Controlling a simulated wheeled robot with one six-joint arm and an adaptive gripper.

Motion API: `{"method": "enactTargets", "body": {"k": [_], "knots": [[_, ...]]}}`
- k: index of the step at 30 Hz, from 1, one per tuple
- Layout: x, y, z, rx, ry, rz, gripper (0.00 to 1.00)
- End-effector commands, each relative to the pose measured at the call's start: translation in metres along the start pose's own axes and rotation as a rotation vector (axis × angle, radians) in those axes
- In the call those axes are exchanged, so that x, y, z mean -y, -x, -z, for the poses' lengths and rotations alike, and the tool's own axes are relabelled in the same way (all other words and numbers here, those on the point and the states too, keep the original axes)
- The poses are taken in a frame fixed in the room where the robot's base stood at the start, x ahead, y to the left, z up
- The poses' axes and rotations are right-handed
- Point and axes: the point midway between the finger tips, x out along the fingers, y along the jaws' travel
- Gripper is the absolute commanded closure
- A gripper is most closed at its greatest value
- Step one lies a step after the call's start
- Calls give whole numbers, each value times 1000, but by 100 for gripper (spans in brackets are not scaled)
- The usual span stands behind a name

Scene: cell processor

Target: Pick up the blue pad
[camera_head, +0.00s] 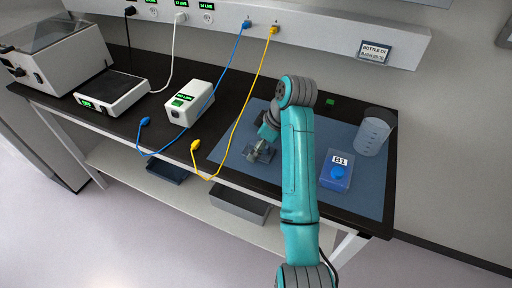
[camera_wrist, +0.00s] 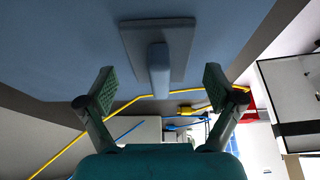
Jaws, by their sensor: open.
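A flat grey plate (camera_wrist: 180,40) with a pale blue upright bar (camera_wrist: 159,72) lies on the blue mat (camera_head: 372,200) in the wrist view. The bar shows between my gripper's two fingers, with clear space on both sides. My gripper (camera_wrist: 158,80) is open and empty. In the head view my gripper (camera_head: 260,151) is low over the left part of the mat, and the plate there is hard to make out. I cannot tell which is the blue pad.
A clear beaker (camera_head: 373,135) stands at the mat's right. A white box (camera_head: 194,104), a black-topped device (camera_head: 112,93) and a grey machine (camera_head: 60,62) stand left.

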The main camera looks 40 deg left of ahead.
Motion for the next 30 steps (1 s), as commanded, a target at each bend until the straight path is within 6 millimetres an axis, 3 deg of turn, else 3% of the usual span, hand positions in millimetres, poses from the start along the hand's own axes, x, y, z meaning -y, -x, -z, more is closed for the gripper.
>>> {"method": "enactTargets", "body": {"k": [3, 10, 23, 30], "knots": [[0, 0, 0, 0, 0, 0, 11], [0, 0, 0, 0, 0, 0, 68], [0, 2, 2, 0, 0, 0, 68], [-4, 13, 14, -1, -1, -3, 68]]}}
